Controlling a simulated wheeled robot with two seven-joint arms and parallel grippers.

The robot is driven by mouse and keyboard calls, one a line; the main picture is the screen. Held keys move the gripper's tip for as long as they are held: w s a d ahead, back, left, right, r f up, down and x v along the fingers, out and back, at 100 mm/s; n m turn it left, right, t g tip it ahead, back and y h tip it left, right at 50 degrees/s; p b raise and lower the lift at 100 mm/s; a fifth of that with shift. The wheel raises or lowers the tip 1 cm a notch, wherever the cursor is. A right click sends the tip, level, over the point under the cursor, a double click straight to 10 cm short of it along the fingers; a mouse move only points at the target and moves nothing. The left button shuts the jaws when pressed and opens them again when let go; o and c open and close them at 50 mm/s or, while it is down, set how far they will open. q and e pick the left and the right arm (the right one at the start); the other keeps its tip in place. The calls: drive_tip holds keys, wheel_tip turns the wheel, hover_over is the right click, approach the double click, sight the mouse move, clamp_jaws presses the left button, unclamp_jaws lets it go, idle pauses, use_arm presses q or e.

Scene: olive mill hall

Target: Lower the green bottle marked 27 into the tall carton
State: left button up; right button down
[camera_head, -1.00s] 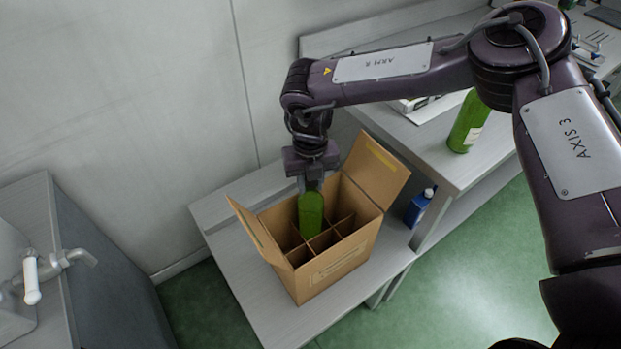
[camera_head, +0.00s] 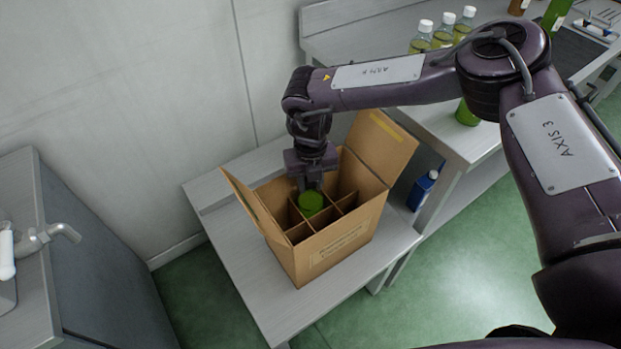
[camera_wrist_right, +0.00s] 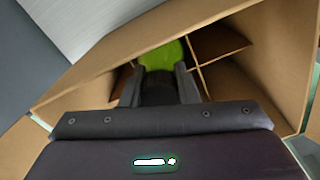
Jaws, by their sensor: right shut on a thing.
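The tall carton (camera_head: 335,251) is open, with its flaps up and dividers making compartments inside. My right gripper (camera_head: 311,185) points down at the carton's mouth and is shut on the green bottle (camera_head: 311,203). The bottle is inside a compartment near the middle, with only its green top part showing. In the right wrist view the bottle (camera_wrist_right: 162,54) shows between the fingers (camera_wrist_right: 160,84), among the cardboard dividers. No number 27 is readable. The bottle's lower part is hidden by the carton. My left gripper is not in view.
The carton stands on a low grey bench (camera_head: 229,257). A blue container (camera_head: 423,190) is beside the carton. Several white-capped bottles (camera_head: 443,36) and another green bottle (camera_head: 466,113) stand on the counter behind my right arm. A sink tap (camera_head: 48,237) is at far left.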

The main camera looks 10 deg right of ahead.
drive_tip(key=shift+f, duration=0.25)
drive_tip(key=c, duration=1)
unclamp_jaws()
drive_tip(key=shift+c, duration=0.2)
drive_tip(key=shift+f, duration=0.1)
